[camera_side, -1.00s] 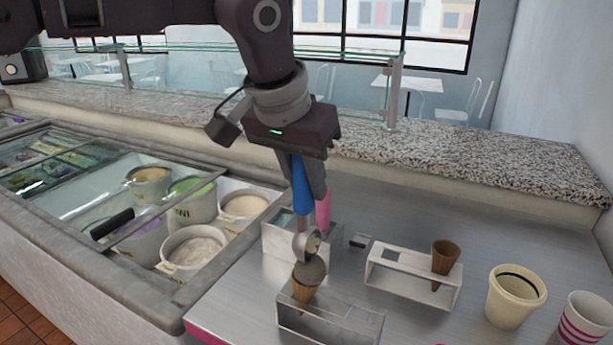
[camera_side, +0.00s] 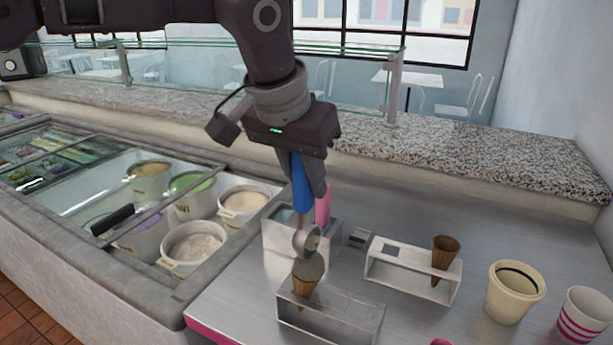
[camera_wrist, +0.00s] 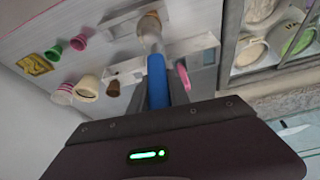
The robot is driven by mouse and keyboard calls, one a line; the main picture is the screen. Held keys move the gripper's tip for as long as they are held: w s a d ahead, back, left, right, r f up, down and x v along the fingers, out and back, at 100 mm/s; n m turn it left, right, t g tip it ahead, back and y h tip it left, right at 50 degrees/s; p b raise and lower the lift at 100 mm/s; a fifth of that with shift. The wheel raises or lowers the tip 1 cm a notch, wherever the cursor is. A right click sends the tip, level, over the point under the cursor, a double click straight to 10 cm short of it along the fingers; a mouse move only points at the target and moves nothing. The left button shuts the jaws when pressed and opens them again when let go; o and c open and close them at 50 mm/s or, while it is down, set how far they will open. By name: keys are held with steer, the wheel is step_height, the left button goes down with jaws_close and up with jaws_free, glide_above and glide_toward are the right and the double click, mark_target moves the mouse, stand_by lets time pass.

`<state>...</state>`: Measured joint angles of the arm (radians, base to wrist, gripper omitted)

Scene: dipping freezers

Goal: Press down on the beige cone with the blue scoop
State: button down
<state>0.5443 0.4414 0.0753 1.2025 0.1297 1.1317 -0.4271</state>
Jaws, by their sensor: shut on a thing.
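My gripper (camera_side: 309,186) is shut on the blue handle of the scoop (camera_side: 301,190), whose metal bowl (camera_side: 306,241) points down. In the wrist view the blue scoop (camera_wrist: 157,82) runs away from my gripper. The beige cone (camera_side: 303,287) stands upright in the near metal holder (camera_side: 345,322) and has a greyish-beige ball of ice cream (camera_side: 309,267) on top. The scoop bowl is just above this ball; whether they touch I cannot tell.
A pink-handled scoop (camera_side: 323,205) stands in a metal container (camera_side: 275,243) behind the bowl. A second holder (camera_side: 412,277) with a brown cone (camera_side: 444,256) is to the right. Cups (camera_side: 515,292) stand at far right. Ice cream tubs (camera_side: 193,247) sit in the freezer at left.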

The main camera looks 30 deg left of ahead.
steer(key=shift+f, duration=0.35)
stand_by(1.2)
steer(key=shift+r, duration=2.7)
